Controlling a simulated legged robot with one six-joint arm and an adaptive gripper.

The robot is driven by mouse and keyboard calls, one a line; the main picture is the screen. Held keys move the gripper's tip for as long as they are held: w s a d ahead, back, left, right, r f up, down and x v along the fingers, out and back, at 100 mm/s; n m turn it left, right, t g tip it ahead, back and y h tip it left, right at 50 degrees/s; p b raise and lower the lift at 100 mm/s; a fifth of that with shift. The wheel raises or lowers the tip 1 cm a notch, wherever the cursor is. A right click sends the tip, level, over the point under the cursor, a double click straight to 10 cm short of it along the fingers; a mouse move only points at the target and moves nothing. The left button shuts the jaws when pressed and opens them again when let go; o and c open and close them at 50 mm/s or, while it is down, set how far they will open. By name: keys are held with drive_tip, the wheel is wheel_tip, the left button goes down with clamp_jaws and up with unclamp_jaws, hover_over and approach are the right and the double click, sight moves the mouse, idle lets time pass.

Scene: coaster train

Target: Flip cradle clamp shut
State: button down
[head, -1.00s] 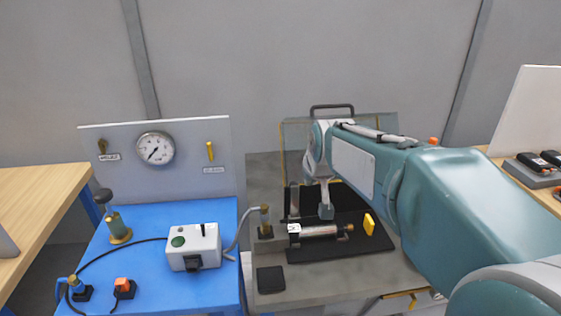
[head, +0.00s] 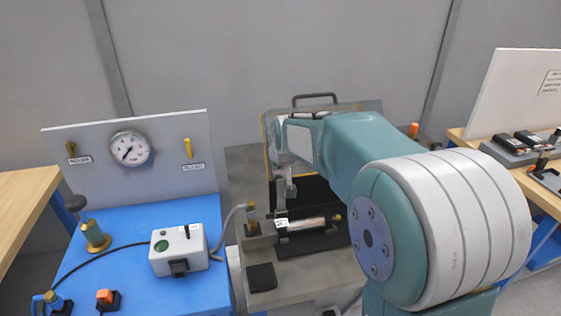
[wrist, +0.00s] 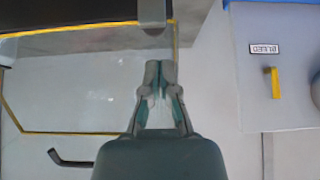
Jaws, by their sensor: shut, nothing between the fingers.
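A silver cylinder (head: 308,224) lies across the black cradle base (head: 315,243) on the grey bench in the head view. My gripper (head: 290,190) hangs just behind the cylinder's left part, small and partly hidden by my wrist. In the wrist view my gripper (wrist: 160,68) is shut and empty, its two fingertips together. A grey bar with a rounded end (wrist: 152,12) shows beyond the fingertips; it may be the clamp arm. A gap shows between them in the picture. My arm hides the right part of the cradle, so the clamp's full pose cannot be told.
A clear guard panel with a yellow edge (wrist: 85,133) and dark handle stands behind the cradle. A blue table (head: 130,285) at left carries a white control box (head: 178,249), a gauge panel (head: 95,170) and cables. A wooden bench is at right.

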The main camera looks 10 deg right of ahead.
sight(276, 172)
drive_tip(key=x, duration=0.5)
drive_tip(key=shift+w+d, duration=0.1)
drive_tip(key=shift+d, duration=0.25)
drive_tip(key=shift+a, duration=0.1)
drive_tip(key=shift+a, duration=0.1)
drive_tip(key=shift+s+t, duration=0.3)
drive_tip(key=shift+s, duration=0.05)
